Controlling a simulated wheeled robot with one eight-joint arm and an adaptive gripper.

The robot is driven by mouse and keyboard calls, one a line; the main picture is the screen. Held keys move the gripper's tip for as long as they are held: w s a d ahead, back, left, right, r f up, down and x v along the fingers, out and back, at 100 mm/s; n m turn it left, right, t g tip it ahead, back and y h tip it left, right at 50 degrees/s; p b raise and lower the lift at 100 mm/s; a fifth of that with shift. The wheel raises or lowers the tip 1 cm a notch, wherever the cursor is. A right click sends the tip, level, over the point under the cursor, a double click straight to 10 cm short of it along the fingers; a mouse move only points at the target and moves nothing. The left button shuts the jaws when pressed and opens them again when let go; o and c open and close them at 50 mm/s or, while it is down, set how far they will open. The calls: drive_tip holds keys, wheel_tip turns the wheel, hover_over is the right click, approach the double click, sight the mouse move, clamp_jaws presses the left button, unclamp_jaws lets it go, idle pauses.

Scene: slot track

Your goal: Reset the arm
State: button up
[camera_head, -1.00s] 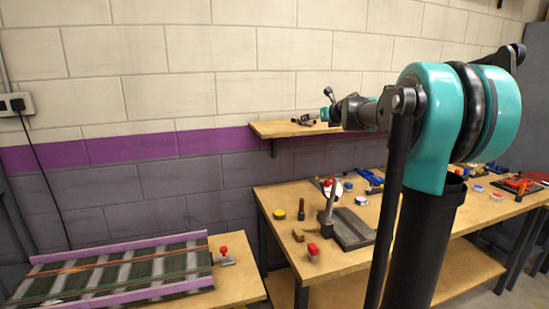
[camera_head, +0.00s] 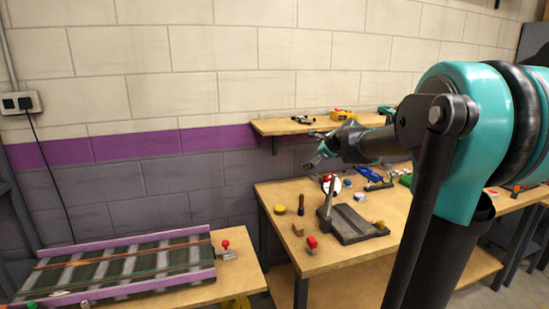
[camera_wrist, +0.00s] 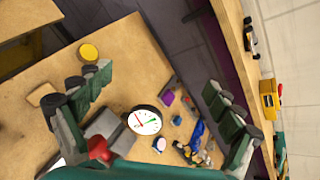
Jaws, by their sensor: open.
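My gripper (camera_head: 313,149) is open, in front of the wall just below the shelf (camera_head: 290,127) and above the back of the workbench (camera_head: 300,259). In the wrist view, the two green-and-black fingers of my gripper (camera_wrist: 156,82) stand wide apart with nothing held between them. A round white dial gauge (camera_wrist: 145,121) shows beyond the gap, on its stand on the bench. In the head view, my gripper appears above the gauge stand (camera_head: 328,205).
A slot track (camera_head: 120,268) with purple rails lies on the low table at left. Yellow disc (camera_head: 281,210), red-topped block (camera_head: 312,244) and several small parts are on the bench. A yellow item (camera_head: 343,114) sits on the shelf.

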drive_tip(key=s+d+f+n+g+h, duration=0.2)
drive_tip(key=s+f+n+g, duration=0.1)
drive_tip(key=s+f+n, duration=0.8)
drive_tip(key=s+d+f+n+g+h, duration=0.2)
drive_tip(key=s+f+n, duration=0.9)
drive_tip(key=s+f, duration=0.6)
drive_tip(key=s+g, duration=0.1)
drive_tip(key=s, duration=0.5)
drive_tip(key=shift+s+d, duration=0.25)
drive_tip(key=shift+s, duration=0.05)
drive_tip(key=shift+f, duration=0.1)
